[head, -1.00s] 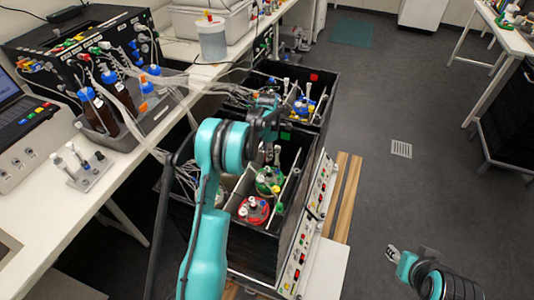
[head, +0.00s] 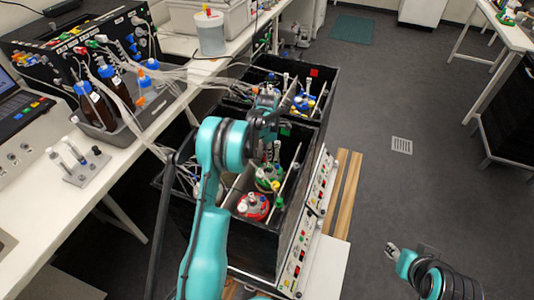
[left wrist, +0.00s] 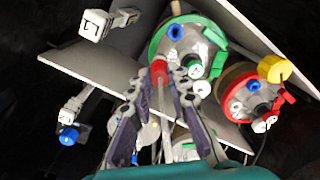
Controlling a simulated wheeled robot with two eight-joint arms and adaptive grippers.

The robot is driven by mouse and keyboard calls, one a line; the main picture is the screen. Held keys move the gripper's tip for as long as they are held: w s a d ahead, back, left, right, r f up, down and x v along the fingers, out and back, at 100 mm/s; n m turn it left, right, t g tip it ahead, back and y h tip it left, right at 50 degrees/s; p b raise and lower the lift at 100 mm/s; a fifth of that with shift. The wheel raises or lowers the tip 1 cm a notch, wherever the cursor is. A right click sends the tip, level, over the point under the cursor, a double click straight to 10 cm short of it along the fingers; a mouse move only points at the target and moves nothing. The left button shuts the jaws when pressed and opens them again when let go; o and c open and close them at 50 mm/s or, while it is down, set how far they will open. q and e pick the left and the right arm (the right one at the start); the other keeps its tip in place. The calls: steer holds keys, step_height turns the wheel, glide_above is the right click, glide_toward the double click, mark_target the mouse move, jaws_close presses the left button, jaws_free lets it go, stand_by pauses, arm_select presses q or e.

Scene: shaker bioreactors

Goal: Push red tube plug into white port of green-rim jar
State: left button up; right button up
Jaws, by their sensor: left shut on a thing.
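The green-rim jar (left wrist: 186,48) shows at the top of the left wrist view and, partly hidden, below my left gripper in the head view (head: 268,180). Its lid carries a blue fitting, a green cap and white fittings. My left gripper (left wrist: 163,84) is shut on the red tube plug (left wrist: 158,69), with a pale tube running back between the fingers. The plug is at the jar's near rim in the left wrist view; whether it touches the white port (left wrist: 192,71) is unclear. My right gripper (head: 392,249) is over the floor, its fingers too small to read.
A red-rim jar (left wrist: 248,92) with a yellow cap stands beside the green-rim jar; it also shows in the head view (head: 253,207). Metal rods and the dark box wall (head: 255,240) surround them. Loose tubes (head: 190,80) run from the bench.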

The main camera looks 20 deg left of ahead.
arm_select(q)
steer(key=shift+f+b, duration=0.9)
steer(key=shift+f, duration=0.2)
stand_by(1.4)
steer(key=o, duration=0.9)
steer(key=shift+r, duration=0.1)
step_height(320, 180, up, 12)
steer(key=shift+f, duration=0.1)
